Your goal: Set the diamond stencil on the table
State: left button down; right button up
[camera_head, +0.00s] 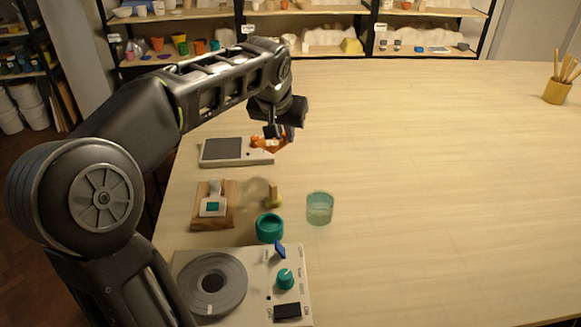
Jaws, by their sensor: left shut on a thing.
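My left gripper (277,135) hangs above the left part of the table (430,170), close to the right end of a grey flat device. It is shut on a small orange piece (268,144), which looks like the diamond stencil. The gripper hides part of it, so I cannot make out its full outline. It seems to be held a little above the table. My right gripper is not in view.
Near the gripper are the flat device (222,150), a wooden board (228,216) with a tool, a teal bowl (270,229), a glass (320,208) and a wheel unit (305,256). A brush pot (556,92) stands far right. The table's middle and right are clear.

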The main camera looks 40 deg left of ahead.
pick_arm(q)
jog(key=shift+w, duration=0.1)
jog(key=shift+d, duration=0.1)
jog(key=shift+f, duration=3.15)
jog(key=shift+f, duration=1.9)
jog(key=c, duration=1.4)
grip_release()
jog(key=shift+f, duration=0.1)
